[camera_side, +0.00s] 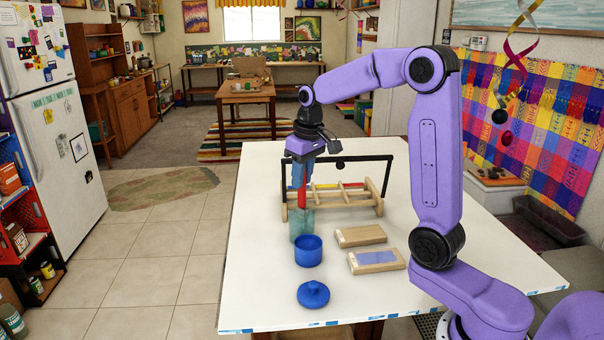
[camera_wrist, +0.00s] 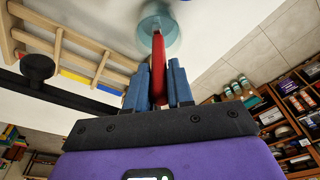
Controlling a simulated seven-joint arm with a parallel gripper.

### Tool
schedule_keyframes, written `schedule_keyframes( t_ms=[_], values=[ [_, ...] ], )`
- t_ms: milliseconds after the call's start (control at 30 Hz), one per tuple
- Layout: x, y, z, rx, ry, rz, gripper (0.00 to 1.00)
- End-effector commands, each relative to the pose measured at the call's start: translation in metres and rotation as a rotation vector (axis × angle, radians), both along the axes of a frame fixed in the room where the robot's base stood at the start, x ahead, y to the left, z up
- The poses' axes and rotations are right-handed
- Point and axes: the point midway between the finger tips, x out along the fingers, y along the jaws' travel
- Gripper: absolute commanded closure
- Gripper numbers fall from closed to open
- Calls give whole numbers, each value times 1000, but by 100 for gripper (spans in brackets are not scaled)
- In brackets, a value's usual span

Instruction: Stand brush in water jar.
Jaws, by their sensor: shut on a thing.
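My gripper (camera_side: 301,180) points down with its blue fingers shut on a red brush (camera_side: 302,196), which hangs upright below them. In the wrist view the brush (camera_wrist: 158,62) runs out from between the fingers (camera_wrist: 156,80) toward the jar. A translucent teal water jar (camera_side: 301,227) stands on the white table directly under the brush. In the wrist view the jar's round rim (camera_wrist: 172,22) shows around the brush's far end. The brush's lower end is at the jar's mouth; I cannot tell how far inside it reaches.
A wooden rack (camera_side: 345,205) with red and yellow sticks stands just right of the jar, beside a black bar frame (camera_side: 390,172). A blue pot (camera_side: 308,254), its lid (camera_side: 313,295) and two wooden blocks (camera_side: 360,236) (camera_side: 376,261) are nearer. The table's left front is clear.

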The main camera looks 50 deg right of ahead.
Motion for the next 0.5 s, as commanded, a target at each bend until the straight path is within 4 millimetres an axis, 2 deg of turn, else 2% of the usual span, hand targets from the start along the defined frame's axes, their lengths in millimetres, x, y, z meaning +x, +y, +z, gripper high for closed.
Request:
schedule_keyframes(
  t_ms=[500],
  values=[
    [0, 0, -9, 0, 1, 0, 100]
  ],
)
